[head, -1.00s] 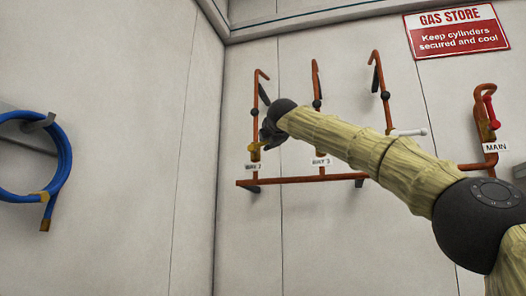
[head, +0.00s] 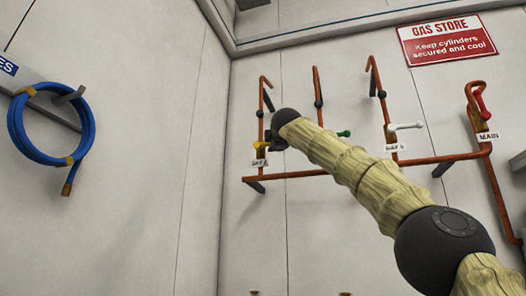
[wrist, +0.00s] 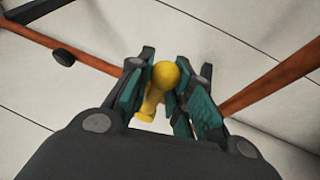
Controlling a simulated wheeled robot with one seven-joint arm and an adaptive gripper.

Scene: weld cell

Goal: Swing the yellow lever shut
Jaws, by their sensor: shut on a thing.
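The yellow lever (wrist: 166,76) shows in the wrist view between the two fingers of my gripper (wrist: 160,95), with its round knob upward in the picture. My gripper is shut on it. In the head view the gripper (head: 270,142) is at the leftmost copper pipe, just above a small label (head: 260,163). A little of the yellow lever (head: 261,146) shows there beside the dark fingers, roughly sideways. The fingers and wrist hide the rest of the lever and most of its valve.
A green lever (head: 343,134), a white lever (head: 405,126) and a red lever (head: 482,104) sit on the pipes to the right. A copper manifold pipe (head: 300,175) runs below. A blue hose (head: 18,135) hangs on the left wall.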

